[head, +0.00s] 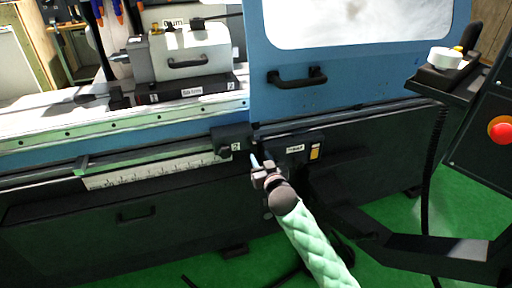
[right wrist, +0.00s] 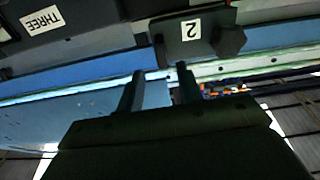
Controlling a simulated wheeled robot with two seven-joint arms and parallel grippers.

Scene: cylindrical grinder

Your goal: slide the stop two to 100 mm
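Stop two is a dark block (head: 231,140) with a white "2" label, on the rail along the machine's front. It sits just right of the end of the white ruler scale (head: 155,170). In the right wrist view, stop two (right wrist: 170,48) is upside down with a dark knob (right wrist: 231,40) beside its label. My right gripper (head: 259,162) is just right of and below stop two in the head view. Its two fingers (right wrist: 160,70) are apart with nothing between them, and the tips lie near the block's edge; contact cannot be told. My left gripper is not in view.
A dark box (head: 291,149) with labels is right of stop two; a "THREE" label (right wrist: 42,22) shows in the wrist view. The blue door (head: 350,92) with its handle (head: 297,77) is above. A control panel (head: 490,125) stands at right. The rail left of stop two looks clear.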

